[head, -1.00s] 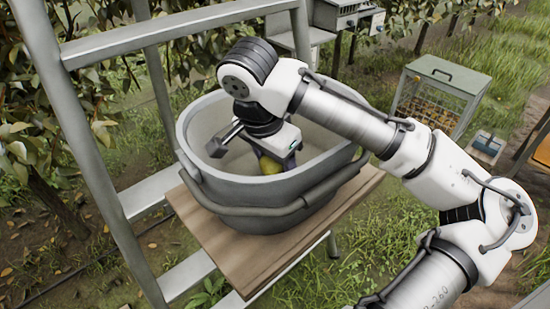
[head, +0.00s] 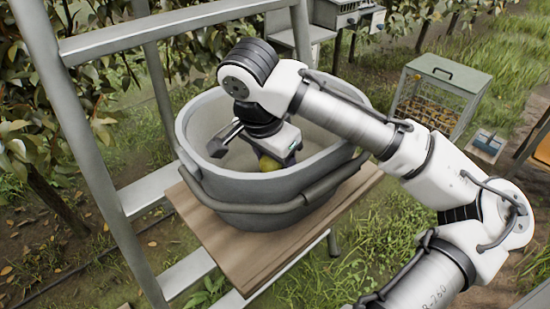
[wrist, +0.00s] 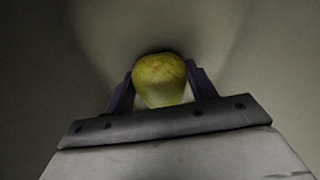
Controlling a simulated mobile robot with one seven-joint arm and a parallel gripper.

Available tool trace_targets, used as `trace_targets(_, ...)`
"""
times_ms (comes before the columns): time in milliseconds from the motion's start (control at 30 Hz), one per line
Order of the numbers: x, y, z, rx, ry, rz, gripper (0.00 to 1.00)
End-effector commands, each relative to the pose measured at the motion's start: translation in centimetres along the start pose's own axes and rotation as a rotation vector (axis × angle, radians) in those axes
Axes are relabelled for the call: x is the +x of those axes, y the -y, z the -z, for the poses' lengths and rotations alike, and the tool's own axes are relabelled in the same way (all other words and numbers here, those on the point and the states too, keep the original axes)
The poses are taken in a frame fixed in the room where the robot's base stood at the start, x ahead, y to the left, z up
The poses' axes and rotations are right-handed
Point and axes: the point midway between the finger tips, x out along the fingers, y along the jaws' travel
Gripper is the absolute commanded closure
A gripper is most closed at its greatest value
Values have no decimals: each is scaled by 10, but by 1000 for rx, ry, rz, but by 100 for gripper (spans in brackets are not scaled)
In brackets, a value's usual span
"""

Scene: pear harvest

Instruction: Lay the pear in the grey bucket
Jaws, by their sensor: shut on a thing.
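The grey bucket (head: 262,194) stands on a wooden board on a metal stand in the middle of the head view. My gripper (head: 272,161) points down inside the bucket, below its rim. I cannot tell whether the pear touches the bucket's floor.
The bucket's dark handle (head: 300,204) lies across its near side. The wooden board (head: 232,248) holds the bucket, and a metal ladder-like frame (head: 92,130) stands at left.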

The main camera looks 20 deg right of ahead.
Motion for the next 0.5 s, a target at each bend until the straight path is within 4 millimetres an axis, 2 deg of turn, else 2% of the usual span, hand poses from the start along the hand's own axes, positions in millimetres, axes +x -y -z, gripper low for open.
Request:
trace_targets(167, 2, 0, -1, 0, 0, 0, 71)
trace_targets(200, 2, 0, -1, 0, 0, 0, 43)
trace_targets(400, 2, 0, 0, 0, -1, 0, 19)
trace_targets(500, 2, 0, 0, 0, -1, 0, 19)
